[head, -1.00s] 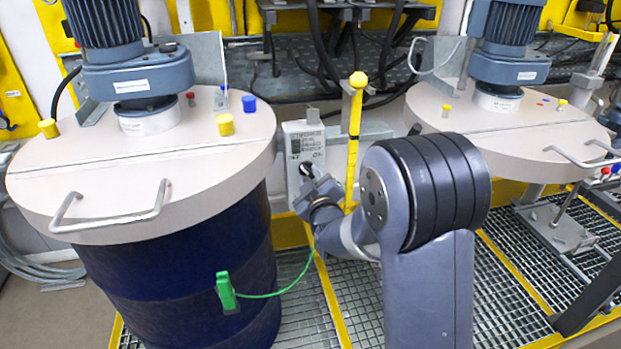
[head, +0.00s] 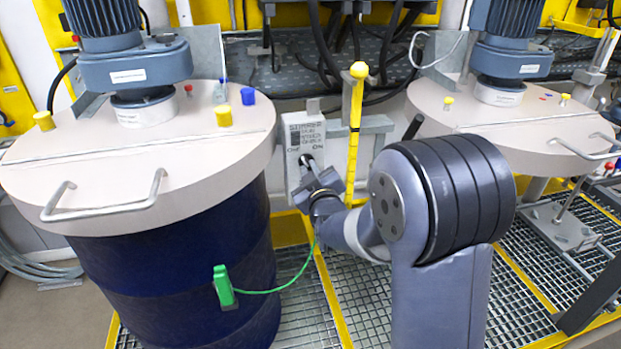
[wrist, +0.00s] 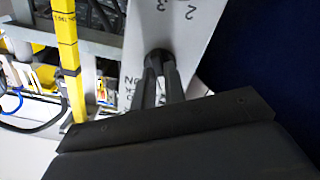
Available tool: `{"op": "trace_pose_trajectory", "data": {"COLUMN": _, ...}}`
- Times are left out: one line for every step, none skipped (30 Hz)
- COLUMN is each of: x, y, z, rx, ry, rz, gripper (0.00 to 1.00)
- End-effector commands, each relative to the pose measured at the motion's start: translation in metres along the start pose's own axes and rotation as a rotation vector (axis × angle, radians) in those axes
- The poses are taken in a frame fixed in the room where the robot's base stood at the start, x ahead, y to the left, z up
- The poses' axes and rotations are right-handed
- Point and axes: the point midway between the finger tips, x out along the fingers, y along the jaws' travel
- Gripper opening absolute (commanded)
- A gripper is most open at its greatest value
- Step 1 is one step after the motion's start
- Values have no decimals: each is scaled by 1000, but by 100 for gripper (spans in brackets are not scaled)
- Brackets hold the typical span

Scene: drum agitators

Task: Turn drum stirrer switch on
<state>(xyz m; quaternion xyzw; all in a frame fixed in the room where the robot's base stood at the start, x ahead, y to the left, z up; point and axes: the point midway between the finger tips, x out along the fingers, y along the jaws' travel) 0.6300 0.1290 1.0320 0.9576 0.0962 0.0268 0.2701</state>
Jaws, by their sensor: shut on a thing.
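The drum stirrer switch box (head: 303,133) is a grey upright panel with printed text and OFF and ON marks, between the two drums. Its black knob (head: 306,161) sits below the marks, partly hidden by my gripper (head: 312,174). In the wrist view the panel (wrist: 185,25) appears turned, with my gripper fingers (wrist: 160,78) closed around the dark knob (wrist: 158,56). The knob's exact pointing direction is hard to tell. The left drum lid (head: 90,175) carries a blue stirrer motor (head: 135,65).
A yellow pole (head: 355,125) stands just right of the switch box, close to my wrist. A green clamp (head: 223,285) with a green cable hangs on the blue drum (head: 170,265). The right drum lid (head: 490,125) is beyond my arm.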

Motion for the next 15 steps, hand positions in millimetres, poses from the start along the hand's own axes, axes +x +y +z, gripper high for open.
{"op": "trace_pose_trajectory", "data": {"x": 0, "y": -4, "z": 6, "rx": 36, "ry": 3, "rz": 2, "gripper": 0}}
{"op": "trace_pose_trajectory", "data": {"x": 0, "y": -4, "z": 6, "rx": 60, "ry": 5, "rz": 3, "gripper": 0}}
{"op": "trace_pose_trajectory", "data": {"x": 0, "y": -4, "z": 6, "rx": 95, "ry": 5, "rz": 2, "gripper": 0}}
{"op": "trace_pose_trajectory", "data": {"x": 0, "y": -4, "z": 6, "rx": 122, "ry": 6, "rz": 3, "gripper": 0}}
{"op": "trace_pose_trajectory", "data": {"x": 0, "y": -4, "z": 6, "rx": 150, "ry": 5, "rz": 2, "gripper": 0}}
{"op": "trace_pose_trajectory", "data": {"x": 0, "y": -4, "z": 6, "rx": 187, "ry": 6, "rz": 2, "gripper": 0}}
{"op": "trace_pose_trajectory", "data": {"x": 0, "y": -4, "z": 6, "rx": 216, "ry": 5, "rz": 2, "gripper": 0}}
{"op": "trace_pose_trajectory", "data": {"x": 0, "y": -4, "z": 6, "rx": 245, "ry": 6, "rz": 2, "gripper": 0}}
{"op": "trace_pose_trajectory", "data": {"x": 0, "y": -4, "z": 6, "rx": 283, "ry": 5, "rz": 2, "gripper": 0}}
{"op": "trace_pose_trajectory", "data": {"x": 0, "y": -4, "z": 6, "rx": 312, "ry": 6, "rz": 2, "gripper": 0}}
{"op": "trace_pose_trajectory", "data": {"x": 0, "y": -4, "z": 6, "rx": 341, "ry": 5, "rz": 1, "gripper": 0}}
{"op": "trace_pose_trajectory", "data": {"x": 0, "y": -4, "z": 6, "rx": 378, "ry": 5, "rz": 1, "gripper": 0}}
{"op": "trace_pose_trajectory", "data": {"x": 0, "y": -4, "z": 6, "rx": 407, "ry": 4, "rz": 1, "gripper": 0}}
{"op": "trace_pose_trajectory", "data": {"x": 0, "y": -4, "z": 6, "rx": 436, "ry": 5, "rz": 1, "gripper": 0}}
{"op": "trace_pose_trajectory", "data": {"x": 0, "y": -4, "z": 6, "rx": 474, "ry": 5, "rz": 1, "gripper": 0}}
